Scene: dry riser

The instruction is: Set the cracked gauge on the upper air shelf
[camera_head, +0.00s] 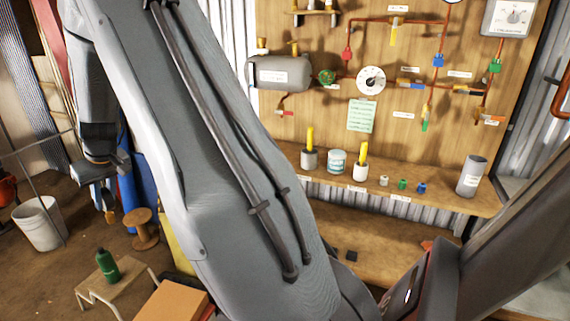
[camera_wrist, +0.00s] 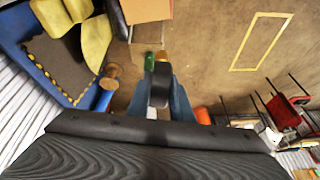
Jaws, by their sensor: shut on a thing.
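Another round gauge (camera_head: 371,80) is mounted on the panel's pipes.
A long shelf (camera_head: 430,190) below holds cups, a tin and small fittings. A grey tank (camera_head: 280,72) sits on the panel under the upper shelf. Near my gripper are a wooden spool (camera_head: 142,230), a white bucket (camera_head: 40,222) and a stool (camera_head: 118,280) with a green bottle (camera_head: 107,265).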

